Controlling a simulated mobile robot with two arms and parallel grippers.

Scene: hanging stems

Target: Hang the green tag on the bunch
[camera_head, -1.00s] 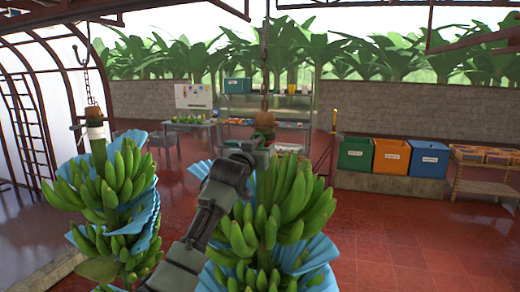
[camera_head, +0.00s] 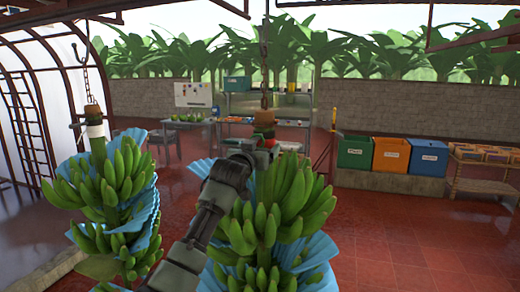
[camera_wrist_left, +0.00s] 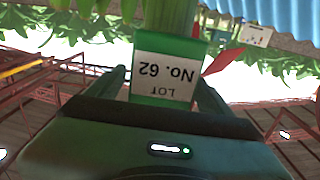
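The green tag (camera_wrist_left: 168,75) has a white label reading "LOT No. 62", upside down in the left wrist view. A red strip (camera_wrist_left: 222,62) shows at its side. In the head view my left gripper (camera_head: 262,150) is at the stalk top of the nearer banana bunch (camera_head: 270,215), which hangs with blue sheeting. My right gripper is not in view.
A second banana bunch (camera_head: 108,195) hangs from a hook and chain at the left. Green, orange and blue bins (camera_head: 390,155) stand along the wall at the right. A table (camera_head: 185,124) stands behind. The red floor at the right is clear.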

